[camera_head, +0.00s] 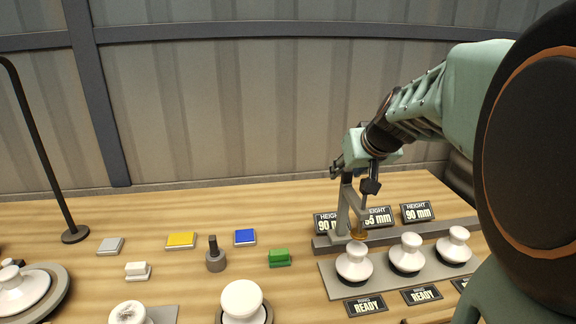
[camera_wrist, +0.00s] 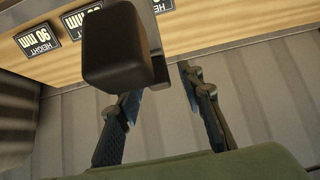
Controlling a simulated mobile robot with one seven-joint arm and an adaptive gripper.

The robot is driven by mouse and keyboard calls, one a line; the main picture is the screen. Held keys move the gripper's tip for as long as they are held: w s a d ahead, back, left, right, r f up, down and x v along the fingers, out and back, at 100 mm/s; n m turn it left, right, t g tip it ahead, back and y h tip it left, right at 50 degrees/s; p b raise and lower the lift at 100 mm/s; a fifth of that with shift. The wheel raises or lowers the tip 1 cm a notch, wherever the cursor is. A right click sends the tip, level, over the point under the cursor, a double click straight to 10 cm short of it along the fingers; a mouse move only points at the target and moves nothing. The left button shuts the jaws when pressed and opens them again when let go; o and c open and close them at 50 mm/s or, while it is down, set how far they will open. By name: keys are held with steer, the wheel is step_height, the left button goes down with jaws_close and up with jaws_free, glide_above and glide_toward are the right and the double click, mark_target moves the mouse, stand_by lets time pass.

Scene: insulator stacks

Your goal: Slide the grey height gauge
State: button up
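The grey height gauge (camera_head: 343,208) is an upright post on a long rail (camera_head: 325,241) at the back right. Its brass tip (camera_head: 359,234) hangs above the leftmost white insulator (camera_head: 354,262) of the row; whether they touch I cannot tell. My gripper (camera_head: 369,184) is at the gauge's upper part, pointing down. In the wrist view, a dark block (camera_wrist: 115,45), apparently part of the gauge, fills the upper middle. My gripper's fingers (camera_wrist: 160,85) are apart, with the block partly covering the left one. Any contact with the gauge is hidden.
Two more insulators (camera_head: 407,255) (camera_head: 454,246) stand on the same grey plate (camera_head: 336,286), with READY labels in front. HEIGHT signs (camera_head: 417,212) stand behind the rail. Coloured blocks (camera_head: 181,240) and a black lamp stand (camera_head: 75,234) lie to the left.

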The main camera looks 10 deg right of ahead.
jaws_close()
stand_by(0.3)
steer(key=shift+d+f, duration=0.1)
steer(key=shift+d, duration=0.05)
